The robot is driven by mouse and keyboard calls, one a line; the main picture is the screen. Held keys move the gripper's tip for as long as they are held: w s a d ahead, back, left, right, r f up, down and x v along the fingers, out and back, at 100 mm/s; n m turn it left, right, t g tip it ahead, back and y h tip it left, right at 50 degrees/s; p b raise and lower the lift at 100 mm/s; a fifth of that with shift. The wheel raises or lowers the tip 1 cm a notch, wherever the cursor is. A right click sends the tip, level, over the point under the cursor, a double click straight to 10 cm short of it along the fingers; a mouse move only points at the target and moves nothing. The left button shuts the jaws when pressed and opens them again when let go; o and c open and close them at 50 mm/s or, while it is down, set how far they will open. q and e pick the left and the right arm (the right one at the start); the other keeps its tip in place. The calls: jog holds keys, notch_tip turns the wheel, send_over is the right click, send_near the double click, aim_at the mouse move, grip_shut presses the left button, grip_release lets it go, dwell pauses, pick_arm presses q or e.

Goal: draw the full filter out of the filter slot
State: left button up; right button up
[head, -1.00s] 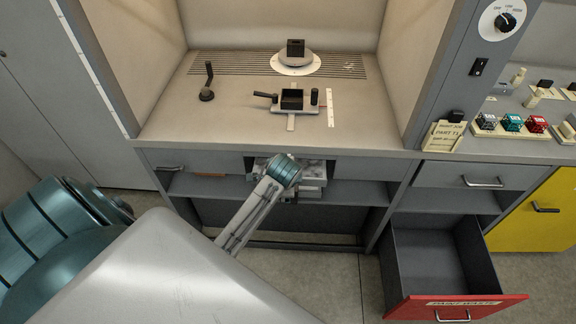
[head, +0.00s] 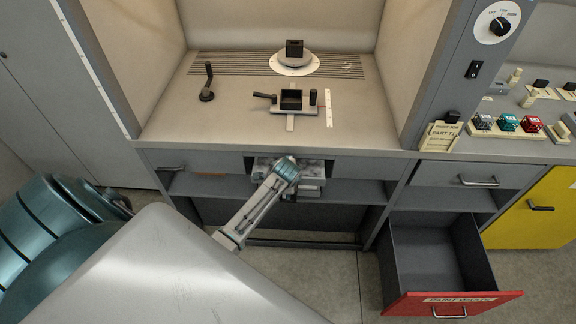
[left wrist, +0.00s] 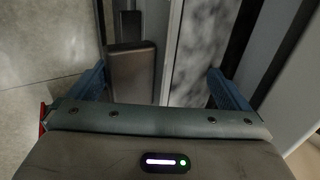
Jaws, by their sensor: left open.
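The filter slot (head: 248,165) is an opening in the bench front, between two grey panels below the worktop. A mottled grey-white block (head: 313,171), which looks like the full filter, sits in it, partly hidden behind my left wrist. In the left wrist view a mottled grey panel (left wrist: 187,50) and a dark grey handle-like block (left wrist: 133,72) lie between the fingers. My left gripper (left wrist: 157,70) is open, its blue fingers apart on either side, with no clear contact. In the head view its fingers are hidden by the wrist. My right gripper is not in view.
An open, empty drawer with a red front (head: 452,305) juts out at the lower right. The worktop (head: 170,125) carries a black-handled fixture (head: 291,100), a lever (head: 207,85) and a round stand (head: 295,62). A yellow cabinet (head: 535,215) stands at the right.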

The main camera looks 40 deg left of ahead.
pick_arm(q)
jog(key=shift+s+d, duration=0.1)
jog(key=shift+s, duration=0.05)
jog(key=c, duration=1.3)
jog(key=o, duration=0.7)
jog(key=shift+c, duration=0.2)
jog(key=shift+f, duration=0.1)
jog(key=c, duration=0.3)
jog(key=shift+c, duration=0.3)
